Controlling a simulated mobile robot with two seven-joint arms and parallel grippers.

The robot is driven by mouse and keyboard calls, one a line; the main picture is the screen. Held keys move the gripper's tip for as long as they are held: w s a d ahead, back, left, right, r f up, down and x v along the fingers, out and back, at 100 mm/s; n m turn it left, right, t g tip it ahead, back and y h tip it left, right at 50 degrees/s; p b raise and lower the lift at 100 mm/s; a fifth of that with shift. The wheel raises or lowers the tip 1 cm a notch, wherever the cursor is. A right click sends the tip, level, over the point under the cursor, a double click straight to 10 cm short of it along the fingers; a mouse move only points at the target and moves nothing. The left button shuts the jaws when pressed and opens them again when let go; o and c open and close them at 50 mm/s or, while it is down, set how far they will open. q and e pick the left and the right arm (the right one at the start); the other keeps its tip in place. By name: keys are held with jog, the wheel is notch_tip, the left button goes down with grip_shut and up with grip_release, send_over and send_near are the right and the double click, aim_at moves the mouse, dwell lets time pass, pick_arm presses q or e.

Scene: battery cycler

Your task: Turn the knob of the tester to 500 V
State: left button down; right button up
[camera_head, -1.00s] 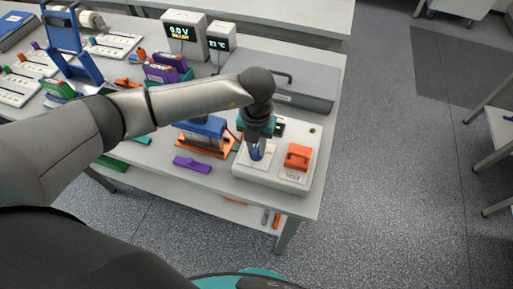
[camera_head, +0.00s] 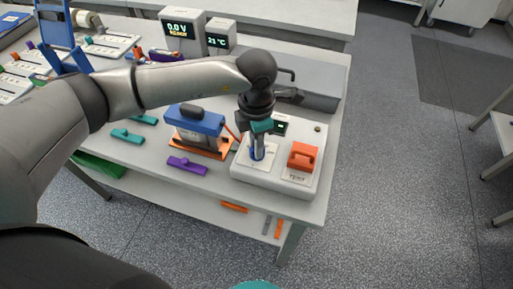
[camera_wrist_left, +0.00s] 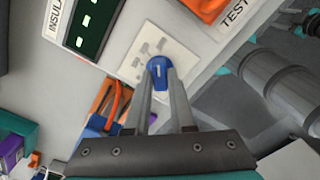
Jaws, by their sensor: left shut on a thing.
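The tester (camera_head: 243,177) is a pale box at the table's front right corner. It has a small dark screen (camera_wrist_left: 93,22) and an orange part (camera_head: 302,155) by a TEST label. Its blue knob (camera_wrist_left: 158,72), with a white pointer line, sits on a pale dial plate (camera_wrist_left: 142,48). My left gripper (camera_head: 257,153) comes down from above and is shut on the knob, one finger on each side, as the left wrist view shows (camera_wrist_left: 160,82). The dial markings are too small to read, so I cannot tell the setting. My right gripper is out of view.
A blue device on an orange base (camera_head: 205,130) stands left of the tester, with a purple piece (camera_head: 187,165) in front. A grey case (camera_head: 318,85) lies behind. Displays reading 0.0 V (camera_head: 181,28) and 21 °C (camera_head: 219,40) stand farther back.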

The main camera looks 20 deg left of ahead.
pick_arm(q)
jog(key=shift+w+m+b, duration=0.1)
jog(key=shift+m+b, duration=0.5)
jog(key=shift+m, duration=0.4)
jog(key=shift+r, duration=0.1)
jog(key=c, duration=0.8)
grip_release()
jog(key=shift+o, duration=0.2)
notch_tip(320, 180, up, 15)
